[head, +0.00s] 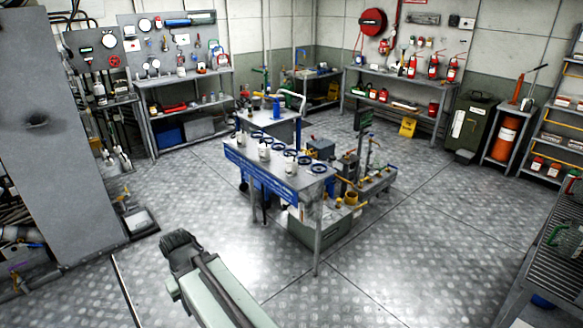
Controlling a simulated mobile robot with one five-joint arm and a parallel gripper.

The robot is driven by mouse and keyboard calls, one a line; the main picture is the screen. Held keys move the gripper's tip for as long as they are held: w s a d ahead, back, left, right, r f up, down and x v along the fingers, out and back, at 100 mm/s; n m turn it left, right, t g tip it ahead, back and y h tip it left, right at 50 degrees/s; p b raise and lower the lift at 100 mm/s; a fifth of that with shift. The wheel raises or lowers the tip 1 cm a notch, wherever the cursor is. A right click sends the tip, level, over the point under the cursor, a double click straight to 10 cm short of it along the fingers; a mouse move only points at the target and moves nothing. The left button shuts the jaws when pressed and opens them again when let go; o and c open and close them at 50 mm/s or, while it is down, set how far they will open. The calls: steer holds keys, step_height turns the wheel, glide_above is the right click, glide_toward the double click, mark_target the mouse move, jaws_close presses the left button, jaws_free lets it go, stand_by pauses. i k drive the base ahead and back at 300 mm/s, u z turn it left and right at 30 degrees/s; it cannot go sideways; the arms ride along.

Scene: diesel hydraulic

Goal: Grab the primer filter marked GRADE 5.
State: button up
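Several small pale canisters stand in a row on the blue-edged work table (313,187) in the middle of the room. One canister (264,153) is near the middle of the row, and another canister (292,170) is nearer the front corner. They look like filters, but their markings are too small to read, so I cannot tell which is GRADE 5. My gripper (180,242) is the dark end of my pale green arm, low in the picture. It is well short of the table and touches none of the canisters. Its fingers cannot be made out.
Dark blue rings (318,169) lie beside the canisters. A pump and pipe assembly (352,197) stands behind the table's right side. A tall grey cabinet (65,150) is at left, and a slatted bench (555,235) is at right. The metal floor (400,270) is clear in front.

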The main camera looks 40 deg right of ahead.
mark_target(264, 148)
steer(key=z, duration=1.4)
steer(key=i, duration=2.7)
steer(key=u, duration=3.1)
